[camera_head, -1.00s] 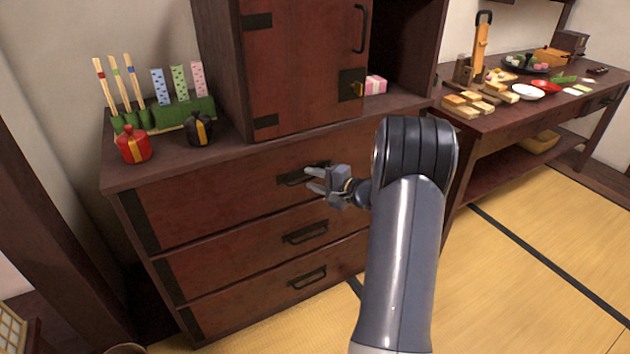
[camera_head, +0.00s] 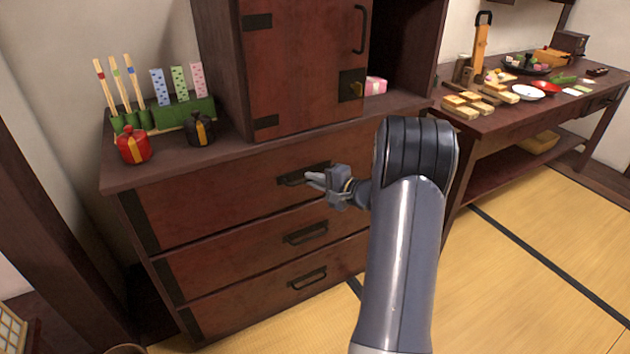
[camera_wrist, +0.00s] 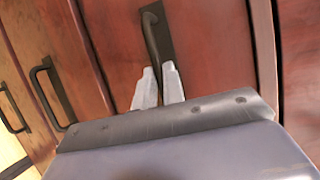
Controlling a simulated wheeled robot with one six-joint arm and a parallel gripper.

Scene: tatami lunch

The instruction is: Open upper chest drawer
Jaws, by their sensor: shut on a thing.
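The upper chest drawer (camera_head: 220,197) is a wide reddish-brown front with a dark metal handle (camera_head: 291,180); it looks closed, level with the chest's front. My gripper (camera_head: 312,180) is at this handle, with its fingers near the handle's right part. In the wrist view the two pale fingers of my gripper (camera_wrist: 159,88) are shut on the upper drawer's dark handle (camera_wrist: 152,40), one on each side of the bar. The fingertips hide part of the bar. The drawer front also fills the middle of the wrist view (camera_wrist: 215,50).
Two lower drawers with dark handles (camera_head: 305,233) sit below. A red jar (camera_head: 133,147) and a black jar (camera_head: 200,130) stand on the chest top, left of a cabinet (camera_head: 305,70). Open tatami floor (camera_head: 510,270) lies to the right, before a low table (camera_head: 500,125) with food.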

